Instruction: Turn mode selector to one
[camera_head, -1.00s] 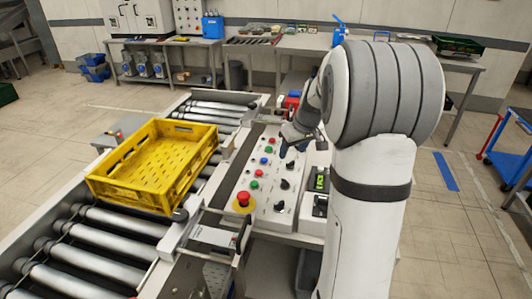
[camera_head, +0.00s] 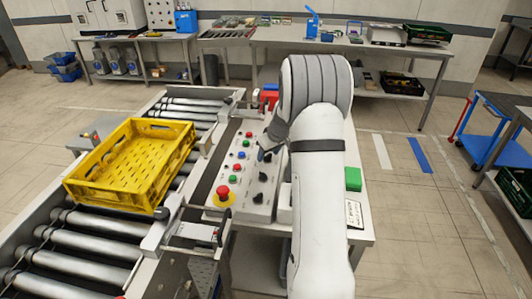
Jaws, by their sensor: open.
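The grey control panel (camera_head: 243,209) stands beside the conveyor, with coloured buttons and black rotary selectors. One black selector (camera_head: 258,198) is near the panel's front, and another (camera_head: 262,177) is further back. The labels are too small to read, so I cannot tell which is the mode selector. My gripper (camera_head: 265,154) is small and dark in this view, over the right side of the panel behind these two selectors. It is open. My arm partly covers the panel's far right side, and whether the fingers touch a knob cannot be told.
A red emergency button (camera_head: 223,192) sits at the panel's front left. A yellow crate (camera_head: 112,198) rests on the roller conveyor (camera_head: 85,245) to the left. A green block (camera_head: 353,179) is on the table right of my arm. A blue cart (camera_head: 490,140) stands further right.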

